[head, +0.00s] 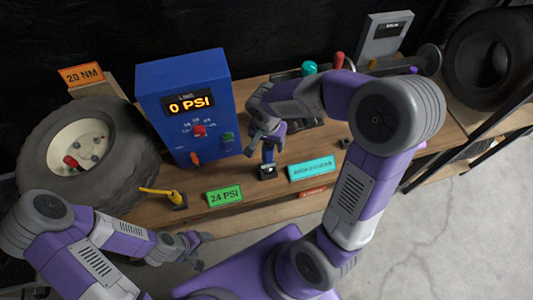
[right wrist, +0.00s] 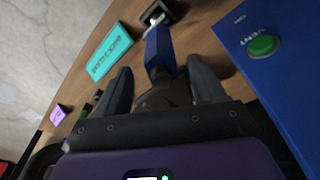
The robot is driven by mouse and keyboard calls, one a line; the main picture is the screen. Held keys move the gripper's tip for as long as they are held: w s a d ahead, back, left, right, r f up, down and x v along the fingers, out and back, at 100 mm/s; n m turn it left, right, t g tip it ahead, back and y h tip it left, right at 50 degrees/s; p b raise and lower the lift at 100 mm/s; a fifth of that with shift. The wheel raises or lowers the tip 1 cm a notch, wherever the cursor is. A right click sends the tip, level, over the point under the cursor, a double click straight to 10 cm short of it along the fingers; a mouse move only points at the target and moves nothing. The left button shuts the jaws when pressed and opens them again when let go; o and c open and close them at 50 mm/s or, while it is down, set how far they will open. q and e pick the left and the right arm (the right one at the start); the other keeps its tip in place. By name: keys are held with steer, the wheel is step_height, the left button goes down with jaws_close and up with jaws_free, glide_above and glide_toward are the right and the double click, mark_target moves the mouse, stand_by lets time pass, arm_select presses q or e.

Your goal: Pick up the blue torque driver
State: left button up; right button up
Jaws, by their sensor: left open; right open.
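The blue torque driver (head: 268,154) stands upright in a small dark holder (head: 267,172) near the front of the wooden bench. In the right wrist view the driver (right wrist: 157,48) lies between the two open fingers of my right gripper (right wrist: 160,76). My right gripper (head: 263,138) is at the driver's upper part in the head view; I cannot tell whether the fingers touch it. My left gripper (head: 196,246) is open and empty in front of the bench, below the yellow-handled tool (head: 160,193).
A blue inflator box (head: 188,70) reading 0 PSI stands close to the left of my right gripper. A wheel (head: 115,165) is at the left. Green 24 PSI (head: 225,196) and teal (head: 312,168) signs line the front edge. Another tyre (head: 490,60) is at the right.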

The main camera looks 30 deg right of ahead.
mark_target(268, 160)
step_height(268, 160, down, 6)
steer(key=shift+w+r+b, duration=0.15)
steer(key=shift+r+b, duration=0.1)
steer(key=shift+b, duration=0.45)
steer(key=shift+c, duration=0.2)
jaws_close()
